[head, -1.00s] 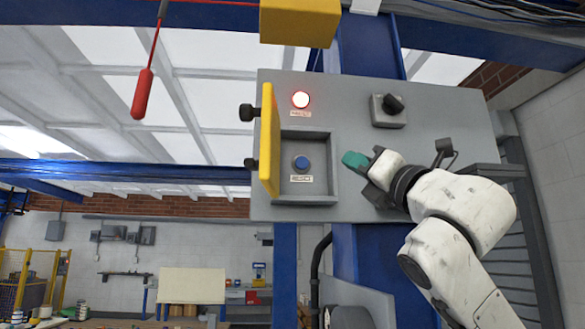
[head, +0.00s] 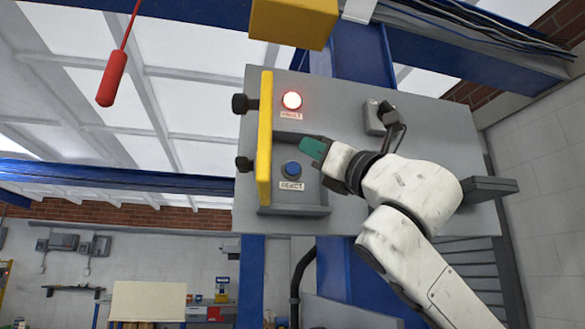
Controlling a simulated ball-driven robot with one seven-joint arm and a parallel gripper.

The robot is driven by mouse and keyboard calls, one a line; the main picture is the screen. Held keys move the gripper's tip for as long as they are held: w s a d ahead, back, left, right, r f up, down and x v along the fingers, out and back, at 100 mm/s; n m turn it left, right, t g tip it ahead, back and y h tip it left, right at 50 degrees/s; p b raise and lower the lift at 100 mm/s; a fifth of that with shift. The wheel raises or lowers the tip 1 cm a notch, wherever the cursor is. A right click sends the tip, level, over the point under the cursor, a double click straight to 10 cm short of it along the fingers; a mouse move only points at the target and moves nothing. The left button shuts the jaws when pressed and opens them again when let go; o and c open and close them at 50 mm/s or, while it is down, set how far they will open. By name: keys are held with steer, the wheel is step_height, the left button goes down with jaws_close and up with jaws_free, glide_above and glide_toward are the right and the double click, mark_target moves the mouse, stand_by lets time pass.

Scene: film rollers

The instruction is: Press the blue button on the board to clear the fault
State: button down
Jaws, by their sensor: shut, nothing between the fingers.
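The grey board (head: 410,150) fills the middle of the head view. The blue button (head: 292,168) sits in a recess on its left side, above a label reading "RESET" or "REJECT"; I cannot tell which. A yellow cover (head: 265,135) stands swung open at the recess's left edge. A red lamp (head: 291,100) labelled FAULT glows above. My gripper (head: 312,148), with green-tipped fingers, is shut and empty. In the picture its tip is just up and right of the blue button. I cannot tell its depth from the board; no contact with the button shows.
A dark selector knob (head: 388,115) on a grey base is partly behind my arm. Black knobs (head: 243,103) stick out at the board's left edge. A red pull handle (head: 112,78) hangs at upper left. A yellow box (head: 292,22) is above the board.

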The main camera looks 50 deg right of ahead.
mark_target(291, 162)
steer(key=shift+w+d+p, duration=0.35)
steer(key=shift+w+d, duration=0.35)
steer(key=shift+w, duration=0.35)
steer(key=shift+w+d+p, duration=0.3)
steer(key=shift+w+d, duration=0.4)
steer(key=shift+w, duration=0.35)
steer(key=shift+w+d+p, duration=0.35)
steer(key=shift+w+d, duration=0.35)
steer(key=shift+w, duration=0.35)
steer(key=shift+w+d, duration=0.1)
steer(key=shift+w+d, duration=0.15)
steer(key=shift+w, duration=0.1)
steer(key=shift+w+d+p, duration=0.4)
steer(key=shift+w+p, duration=0.1)
steer(key=shift+p, duration=0.05)
stand_by(1.1)
